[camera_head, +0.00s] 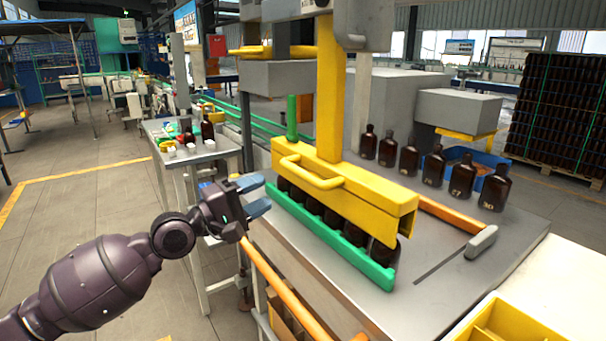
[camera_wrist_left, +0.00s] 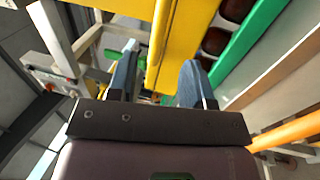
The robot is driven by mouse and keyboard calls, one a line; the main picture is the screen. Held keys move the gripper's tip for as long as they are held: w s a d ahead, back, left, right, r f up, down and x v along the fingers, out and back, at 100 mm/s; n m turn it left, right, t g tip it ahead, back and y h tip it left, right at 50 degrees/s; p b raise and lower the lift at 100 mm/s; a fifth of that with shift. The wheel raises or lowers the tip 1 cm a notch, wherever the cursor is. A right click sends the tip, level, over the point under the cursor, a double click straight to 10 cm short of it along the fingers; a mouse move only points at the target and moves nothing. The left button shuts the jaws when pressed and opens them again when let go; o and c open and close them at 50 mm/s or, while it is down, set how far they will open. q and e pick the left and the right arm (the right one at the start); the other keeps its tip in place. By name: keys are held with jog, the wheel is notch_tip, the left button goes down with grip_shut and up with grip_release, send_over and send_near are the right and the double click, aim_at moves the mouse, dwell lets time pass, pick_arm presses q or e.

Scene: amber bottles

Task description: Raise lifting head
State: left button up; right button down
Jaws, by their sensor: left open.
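The yellow lifting head (camera_head: 345,192) is a long bar on a yellow upright post, with a looped yellow handle (camera_head: 312,176) on its near side. It sits low over a row of amber bottles (camera_head: 325,215), whose tops it hides. A green rail (camera_head: 335,243) runs along the near side of that row. My left gripper (camera_head: 262,198) is open and empty, just left of the lifting head and short of the handle. In the left wrist view its two blue fingers (camera_wrist_left: 157,80) stand apart, with the yellow head (camera_wrist_left: 185,35) beyond them. My right gripper is not in view.
Several amber bottles (camera_head: 433,166) stand in a line at the back of the metal table (camera_head: 440,262). An orange rail (camera_head: 285,290) runs along the table's near edge. A yellow crate (camera_head: 510,325) is at the lower right. A side table (camera_head: 195,150) stands behind my left arm.

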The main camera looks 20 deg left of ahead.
aim_at(301, 174)
pick_arm(q)
jog(key=p+x, duration=0.1)
jog(key=x, duration=0.9)
jog(key=shift+d, duration=0.1)
grip_shut()
